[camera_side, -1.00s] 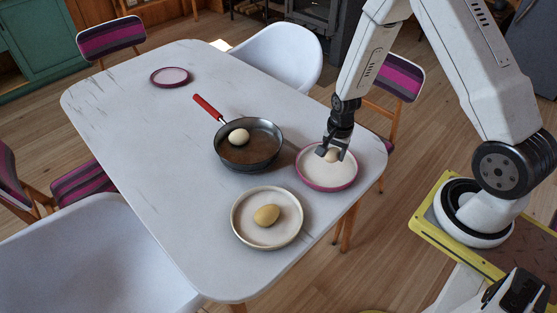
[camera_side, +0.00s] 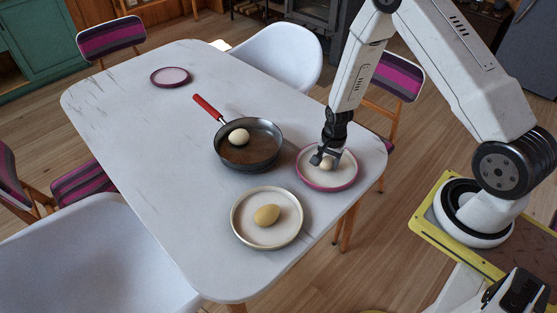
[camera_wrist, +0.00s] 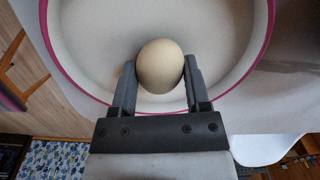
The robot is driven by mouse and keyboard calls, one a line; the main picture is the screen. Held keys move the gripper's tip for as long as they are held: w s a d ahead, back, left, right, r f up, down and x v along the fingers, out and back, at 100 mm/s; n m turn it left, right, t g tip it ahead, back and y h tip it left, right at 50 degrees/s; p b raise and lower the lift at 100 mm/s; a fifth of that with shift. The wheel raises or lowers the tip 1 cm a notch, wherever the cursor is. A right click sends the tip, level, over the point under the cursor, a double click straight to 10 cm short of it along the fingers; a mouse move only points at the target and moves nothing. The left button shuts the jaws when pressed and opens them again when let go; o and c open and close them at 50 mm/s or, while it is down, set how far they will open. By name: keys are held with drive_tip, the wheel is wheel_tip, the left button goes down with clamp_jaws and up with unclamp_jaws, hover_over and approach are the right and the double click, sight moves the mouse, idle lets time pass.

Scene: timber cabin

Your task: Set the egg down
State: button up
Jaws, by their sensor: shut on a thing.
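My gripper (camera_side: 324,160) is shut on a pale egg (camera_wrist: 160,66). In the wrist view the egg sits between the two dark fingers, over a white plate with a magenta rim (camera_wrist: 84,89). In the side view the egg (camera_side: 327,165) is low at that plate (camera_side: 344,181), near its middle, partly hidden by the fingers. I cannot tell whether it touches the plate. Another pale egg (camera_side: 238,137) lies in the dark frying pan (camera_side: 262,162). A yellowish potato-like thing (camera_side: 267,215) lies on a cream plate (camera_side: 242,231).
The white table (camera_side: 160,130) has clear room on its left half. The pan's red handle (camera_side: 208,108) points to the back left. A small magenta-rimmed dish (camera_side: 171,77) stands at the far end. Chairs (camera_side: 278,57) surround the table.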

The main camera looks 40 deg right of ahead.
sight(329, 161)
drive_tip(key=shift+f, duration=0.1)
drive_tip(key=o, duration=1.3)
drive_tip(key=shift+s+r, duration=0.15)
drive_tip(key=shift+r, duration=2.9)
drive_tip(key=shift+s+r, duration=0.1)
drive_tip(key=shift+r, duration=2.95)
drive_tip(key=s+a+r+n, duration=0.2)
drive_tip(key=a+r+n, duration=0.1)
drive_tip(key=n, duration=0.2)
drive_tip(key=s+a+r+n+t, duration=0.1)
drive_tip(key=s+a+r+n, duration=0.2)
drive_tip(key=r+n, duration=0.1)
drive_tip(key=s+a+r+n+t, duration=0.1)
drive_tip(key=s+a+r+n, duration=0.2)
drive_tip(key=a+r+n, duration=0.1)
drive_tip(key=shift+s+a+r+n, duration=0.1)
drive_tip(key=shift+s+r+n, duration=0.1)
drive_tip(key=shift+n, duration=0.6)
